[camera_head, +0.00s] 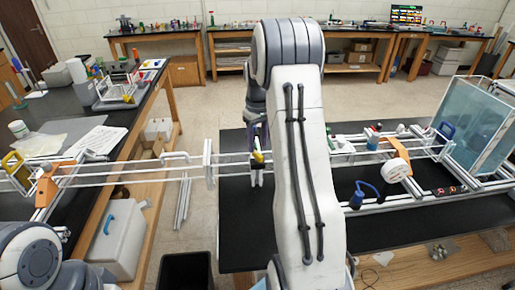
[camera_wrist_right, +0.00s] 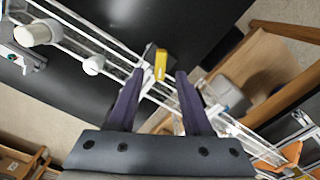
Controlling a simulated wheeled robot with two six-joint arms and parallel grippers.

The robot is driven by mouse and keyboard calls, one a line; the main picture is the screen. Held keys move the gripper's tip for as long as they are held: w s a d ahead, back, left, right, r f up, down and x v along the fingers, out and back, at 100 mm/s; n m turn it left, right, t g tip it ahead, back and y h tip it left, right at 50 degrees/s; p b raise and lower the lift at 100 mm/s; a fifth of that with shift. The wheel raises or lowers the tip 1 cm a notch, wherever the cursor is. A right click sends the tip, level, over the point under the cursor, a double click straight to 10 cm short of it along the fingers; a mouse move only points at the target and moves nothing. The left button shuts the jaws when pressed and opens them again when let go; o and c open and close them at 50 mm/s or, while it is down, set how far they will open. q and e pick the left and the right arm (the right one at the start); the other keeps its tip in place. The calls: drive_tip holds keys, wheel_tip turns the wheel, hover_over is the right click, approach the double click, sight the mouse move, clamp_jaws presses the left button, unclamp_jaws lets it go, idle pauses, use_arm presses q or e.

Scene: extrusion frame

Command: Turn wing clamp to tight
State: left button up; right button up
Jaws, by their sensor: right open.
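The wing clamp seems to be the small part with a yellow wing (camera_head: 258,157) on the joint of the extrusion frame (camera_head: 208,165). The yellow wing also shows in the right wrist view (camera_wrist_right: 160,64). My right gripper (camera_wrist_right: 160,75) is open, its two dark fingers on either side of the yellow wing in that picture. I cannot tell whether they touch it. In the head view the right gripper (camera_head: 256,143) is partly hidden behind my right arm, just above the wing. My left gripper is out of view; only part of the left arm shows at lower left.
Long white rails run across the gap between the left bench (camera_head: 108,115) and the black table (camera_head: 238,235). Orange brackets (camera_head: 47,188) and a blue clamp (camera_head: 363,192) sit along the frame. A glass tank (camera_head: 470,125) stands at right. A black bin (camera_head: 186,272) is on the floor.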

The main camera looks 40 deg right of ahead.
sight(257, 153)
drive_tip(key=shift+f+p, duration=0.4)
drive_tip(key=shift+f, duration=1.6)
clamp_jaws()
drive_tip(key=shift+m, duration=0.3)
drive_tip(key=m, duration=1.1)
drive_tip(key=shift+r, duration=0.1)
drive_tip(key=shift+w+m, duration=0.1)
drive_tip(key=shift+m, duration=0.3)
